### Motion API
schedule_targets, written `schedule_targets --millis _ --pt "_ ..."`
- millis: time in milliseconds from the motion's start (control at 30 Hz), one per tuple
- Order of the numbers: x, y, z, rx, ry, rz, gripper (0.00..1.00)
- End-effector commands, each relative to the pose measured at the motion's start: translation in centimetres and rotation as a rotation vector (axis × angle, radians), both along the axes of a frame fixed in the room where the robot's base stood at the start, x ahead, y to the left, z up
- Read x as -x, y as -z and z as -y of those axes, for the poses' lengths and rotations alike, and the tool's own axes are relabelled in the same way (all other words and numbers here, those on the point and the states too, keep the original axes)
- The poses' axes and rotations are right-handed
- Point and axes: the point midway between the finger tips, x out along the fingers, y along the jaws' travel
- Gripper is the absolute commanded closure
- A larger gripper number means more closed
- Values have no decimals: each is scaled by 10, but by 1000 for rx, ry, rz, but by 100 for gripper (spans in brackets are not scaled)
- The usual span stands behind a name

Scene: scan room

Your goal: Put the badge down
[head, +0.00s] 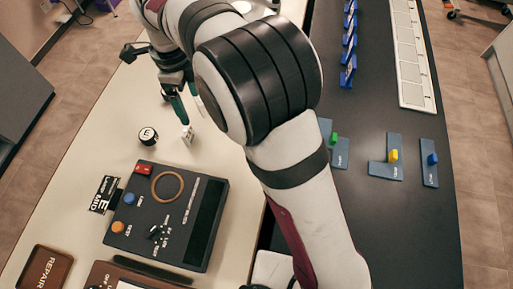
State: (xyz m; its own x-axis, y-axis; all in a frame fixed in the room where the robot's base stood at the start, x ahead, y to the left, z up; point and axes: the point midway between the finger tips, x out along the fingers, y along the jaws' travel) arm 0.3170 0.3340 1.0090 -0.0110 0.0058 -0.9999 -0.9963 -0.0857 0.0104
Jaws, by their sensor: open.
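A small white card with dark marks, which looks like the badge (187,137), is upright on the cream table, just below my gripper (189,113). My gripper points down with its green-tipped fingers apart. The card is close to the fingertips; whether it still touches a finger is too small to tell. My arm crosses the middle of the head view and hides part of the table to the right of the gripper.
A round black-and-white piece (148,136) stands left of the card. Nearer are a dark control box (205,225), a black sign (103,194) and a brown REPAIR tray (46,268). A dark counter (400,230) with coloured switches lies right. Cream table (95,150) is bare left.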

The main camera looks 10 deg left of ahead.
Motion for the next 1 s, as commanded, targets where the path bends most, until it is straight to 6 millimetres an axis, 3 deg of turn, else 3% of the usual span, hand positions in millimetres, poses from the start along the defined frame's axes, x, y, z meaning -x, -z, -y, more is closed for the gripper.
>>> schedule_targets --millis 67,100,167,200,300,333,400,500,1000 --pt "-4 -33 67 -22 -114 -6 14" --pt "3 -48 109 -35 -207 -11 14" --pt "26 -65 169 -62 -358 -12 14" --pt "48 -71 204 -81 -459 -6 14" --pt "110 -68 266 -120 -699 20 14" --pt "127 -64 277 -129 -758 30 14" --pt "159 -54 292 -144 -873 52 14" --pt "183 -42 299 -154 -968 70 14" --pt "188 -40 300 -156 -999 73 14"
